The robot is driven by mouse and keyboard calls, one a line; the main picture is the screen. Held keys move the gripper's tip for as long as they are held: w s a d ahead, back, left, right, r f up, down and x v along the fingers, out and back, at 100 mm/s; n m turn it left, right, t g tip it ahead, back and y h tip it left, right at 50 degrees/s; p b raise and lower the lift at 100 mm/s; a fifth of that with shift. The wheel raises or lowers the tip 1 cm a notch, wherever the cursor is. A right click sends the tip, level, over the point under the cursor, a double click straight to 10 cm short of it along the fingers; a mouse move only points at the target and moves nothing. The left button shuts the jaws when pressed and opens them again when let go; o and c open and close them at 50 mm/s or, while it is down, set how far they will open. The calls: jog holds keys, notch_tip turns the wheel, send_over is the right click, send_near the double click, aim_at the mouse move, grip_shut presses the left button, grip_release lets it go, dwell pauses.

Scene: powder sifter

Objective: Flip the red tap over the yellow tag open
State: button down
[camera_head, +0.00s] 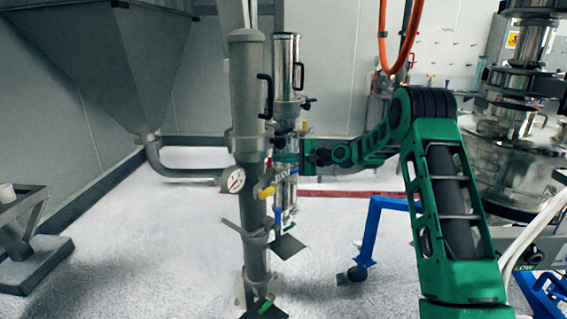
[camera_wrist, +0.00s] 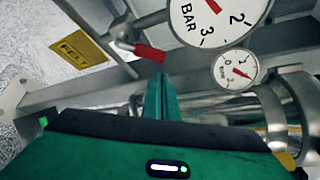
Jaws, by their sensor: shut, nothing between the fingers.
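The red tap (camera_wrist: 150,52) shows at the top middle of the wrist view, a short red lever on a metal valve stem. In the head view my gripper (camera_head: 286,157) is at the piping beside the grey column.
Two pressure gauges, a large one (camera_wrist: 212,14) and a small one (camera_wrist: 235,69), sit right of the tap. Metal pipes run close around my fingers. In the head view, a grey column (camera_head: 247,95) and a yellow handle (camera_head: 265,191) stand close to my gripper.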

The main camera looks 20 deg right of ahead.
jog(key=shift+s+a+r, duration=0.3)
jog(key=shift+s+r, duration=0.05)
jog(key=shift+s, duration=0.15)
jog(key=shift+s+a+r+n+t+y, duration=0.15)
jog(key=shift+s+a+r+n+t, duration=0.15)
jog(key=shift+s+r+n, duration=0.3)
jog(key=shift+s+a+r+n+t+y, duration=0.15)
jog(key=shift+s+r+n+t, duration=0.2)
jog(key=shift+s, duration=0.35)
jog(key=shift+d, duration=0.1)
send_near(270, 163)
jog(key=w+d, duration=0.3)
jog(key=d, duration=0.2)
jog(key=w+a, duration=0.3)
jog(key=a, duration=0.6)
jog(key=shift+w+f, duration=0.3)
